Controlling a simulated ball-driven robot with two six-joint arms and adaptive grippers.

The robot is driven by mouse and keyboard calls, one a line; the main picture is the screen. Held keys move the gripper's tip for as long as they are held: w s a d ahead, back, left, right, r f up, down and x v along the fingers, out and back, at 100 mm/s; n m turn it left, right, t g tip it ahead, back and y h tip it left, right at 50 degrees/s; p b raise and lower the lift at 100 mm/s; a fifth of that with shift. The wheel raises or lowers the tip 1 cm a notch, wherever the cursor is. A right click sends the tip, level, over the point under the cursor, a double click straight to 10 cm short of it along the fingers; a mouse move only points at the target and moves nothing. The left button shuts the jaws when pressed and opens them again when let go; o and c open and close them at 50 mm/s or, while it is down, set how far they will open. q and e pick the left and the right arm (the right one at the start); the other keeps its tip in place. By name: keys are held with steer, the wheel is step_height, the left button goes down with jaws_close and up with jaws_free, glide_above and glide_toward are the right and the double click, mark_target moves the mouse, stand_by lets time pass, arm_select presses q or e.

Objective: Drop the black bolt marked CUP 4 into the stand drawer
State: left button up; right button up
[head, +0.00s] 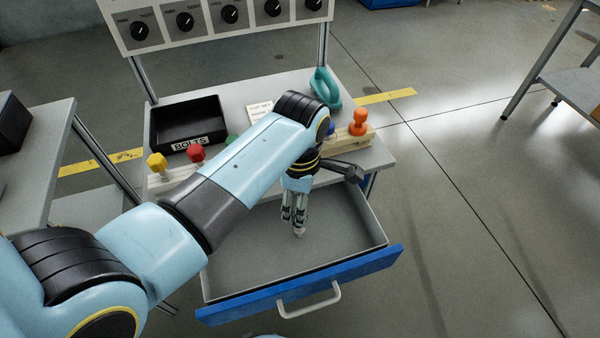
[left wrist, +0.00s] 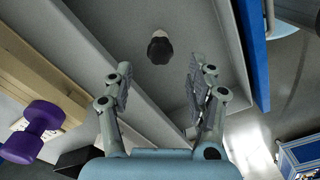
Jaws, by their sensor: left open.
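The stand drawer (head: 345,268) is pulled open, with a blue front and grey inside. My left gripper (head: 293,222) reaches down into the space over the drawer. In the left wrist view its two fingers (left wrist: 160,95) are spread with nothing between them. A bolt with a black lobed head (left wrist: 160,50) and a pale shank shows beyond the fingertips, over the grey drawer floor. It is apart from both fingers. No marking on it can be read. In the head view a small pale piece shows just under the fingertips. My right gripper is not in view.
A black tray labelled BOLTS (head: 188,122) stands on the bench top. A dial panel (head: 215,15) rises behind.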

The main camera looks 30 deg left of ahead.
arm_select(q)
step_height(320, 180, up, 8)
steer(key=p, duration=0.1)
steer(key=shift+f, duration=0.1)
stand_by(0.5)
